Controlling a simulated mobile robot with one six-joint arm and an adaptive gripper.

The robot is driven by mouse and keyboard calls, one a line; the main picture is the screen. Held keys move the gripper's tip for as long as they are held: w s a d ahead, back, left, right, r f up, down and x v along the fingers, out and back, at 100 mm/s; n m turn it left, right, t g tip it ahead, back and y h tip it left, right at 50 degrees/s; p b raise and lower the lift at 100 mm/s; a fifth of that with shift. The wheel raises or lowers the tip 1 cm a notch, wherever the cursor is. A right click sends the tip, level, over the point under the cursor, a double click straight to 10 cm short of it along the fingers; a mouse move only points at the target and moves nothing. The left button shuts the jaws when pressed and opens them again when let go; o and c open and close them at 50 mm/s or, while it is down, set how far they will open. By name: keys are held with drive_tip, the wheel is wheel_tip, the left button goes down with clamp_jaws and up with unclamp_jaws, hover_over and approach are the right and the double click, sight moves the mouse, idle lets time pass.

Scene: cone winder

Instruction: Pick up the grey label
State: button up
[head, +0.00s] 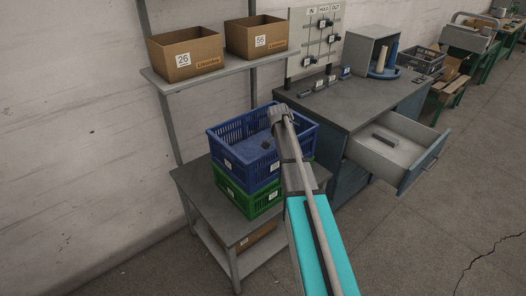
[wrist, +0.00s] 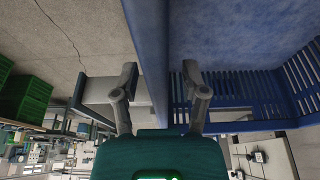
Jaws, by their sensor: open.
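I cannot pick out a grey label with certainty in either view. Several small grey, white and blue pieces (head: 318,86) stand along the back of the workbench in the head view, too small to identify. A flat dark grey piece (head: 385,140) lies in the open drawer. My gripper (wrist: 159,73) is open in the wrist view, with nothing seen held. A blue crate (wrist: 152,40) wall runs between its fingers in that picture; I cannot tell whether they touch it. In the head view my arm reaches over the blue crate (head: 228,146), and its fingers are not clear.
The blue crate sits on a green crate (head: 233,192) on a low grey table (head: 188,181). Two cardboard boxes (head: 185,55) stand on the shelf above. The drawer (head: 402,163) juts out from the workbench (head: 352,97). A knob board (head: 314,40) stands behind. Floor at the right is clear.

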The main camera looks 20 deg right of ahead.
clamp_jaws()
idle(0.4)
drive_tip(key=shift+r, duration=0.15)
wheel_tip(320, 180, up, 3)
drive_tip(key=p, duration=0.3)
drive_tip(key=shift+r, duration=0.1)
drive_tip(key=s+a+r+p, duration=0.4)
drive_tip(key=s+r+p, duration=0.5)
drive_tip(key=s, duration=0.4)
drive_tip(key=shift+s+r+p, duration=0.2)
drive_tip(key=shift+r+p, duration=0.05)
drive_tip(key=shift+p, duration=0.3)
drive_tip(key=shift+f, duration=0.1)
idle(0.4)
